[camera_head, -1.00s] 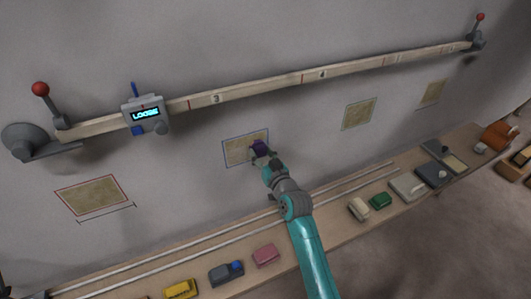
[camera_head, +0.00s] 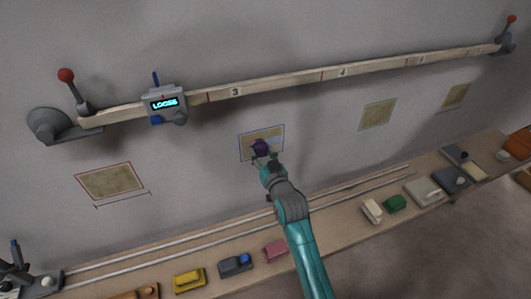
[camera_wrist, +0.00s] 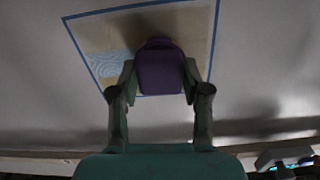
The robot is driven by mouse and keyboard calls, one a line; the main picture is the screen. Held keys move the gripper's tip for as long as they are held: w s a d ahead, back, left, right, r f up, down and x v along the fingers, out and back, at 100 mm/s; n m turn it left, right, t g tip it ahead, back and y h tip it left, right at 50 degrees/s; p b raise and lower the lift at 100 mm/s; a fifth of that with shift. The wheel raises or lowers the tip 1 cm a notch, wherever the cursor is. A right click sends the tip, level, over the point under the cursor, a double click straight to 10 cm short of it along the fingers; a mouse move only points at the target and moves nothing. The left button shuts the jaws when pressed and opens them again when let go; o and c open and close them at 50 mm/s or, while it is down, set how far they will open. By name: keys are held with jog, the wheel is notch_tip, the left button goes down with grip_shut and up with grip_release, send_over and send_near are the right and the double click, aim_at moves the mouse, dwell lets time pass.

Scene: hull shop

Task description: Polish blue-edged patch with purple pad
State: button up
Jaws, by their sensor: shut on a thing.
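The blue-edged patch (camera_head: 276,133) is on the grey wall, below the rail. My gripper (camera_head: 263,155) is shut on the purple pad (camera_head: 260,146) and holds it over the lower middle of this patch. In the wrist view the pad (camera_wrist: 160,68) sits between both fingers, in front of the blue-edged patch (camera_wrist: 108,65). Part of the patch shows pale blue with curved lines, the upper left is tan and the right side looks greyish. The pad hides the middle. I cannot tell whether the pad touches the surface.
A rail (camera_head: 290,82) with a device (camera_head: 165,104) reading "LOOSE" runs above. A red-edged patch (camera_head: 110,181) is left; two other patches (camera_head: 378,114) (camera_head: 456,96) are right. The bench (camera_head: 335,215) below holds yellow (camera_head: 188,280), pink (camera_head: 276,250) and green (camera_head: 395,202) blocks.

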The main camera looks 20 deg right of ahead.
jog(key=shift+a, duration=2.9)
jog(key=shift+r, duration=1.05)
jog(key=shift+d, duration=7.4)
jog(key=shift+a, duration=7.35)
jog(key=shift+f, duration=0.15)
jog(key=shift+f, duration=0.9)
jog(key=shift+d+f, duration=0.1)
jog(key=shift+d, duration=1.4)
